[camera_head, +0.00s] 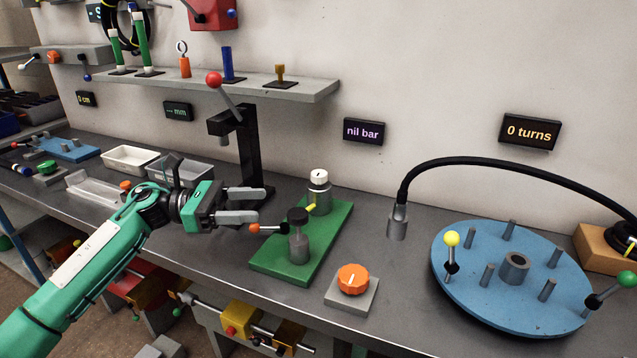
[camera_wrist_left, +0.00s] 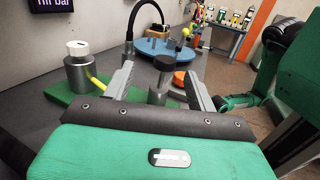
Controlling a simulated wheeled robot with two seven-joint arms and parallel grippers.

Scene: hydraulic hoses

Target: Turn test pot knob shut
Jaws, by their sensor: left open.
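A green plate (camera_head: 270,266) on the bench carries a grey pot (camera_head: 298,247) with a black knob (camera_head: 298,215) on top and an orange-tipped side lever (camera_head: 256,228). Behind it on the plate stands a grey cylinder (camera_head: 319,200) with a white cap (camera_head: 319,176). My left gripper (camera_head: 259,205) is open and empty, its fingers pointing toward the black knob from the left. In the left wrist view the knob (camera_wrist_left: 164,63) appears between the two fingers (camera_wrist_left: 160,72), apart from them in the head view. My right gripper is not in view.
An orange dial (camera_head: 354,280) on a grey block sits right of the plate. A black hose (camera_head: 500,165) arches over a blue disc (camera_head: 450,290) with pegs. A black stand (camera_head: 249,150) with a red-balled lever is behind my gripper. Displays read "nil bar" (camera_head: 364,131) and "0 turns" (camera_head: 529,132).

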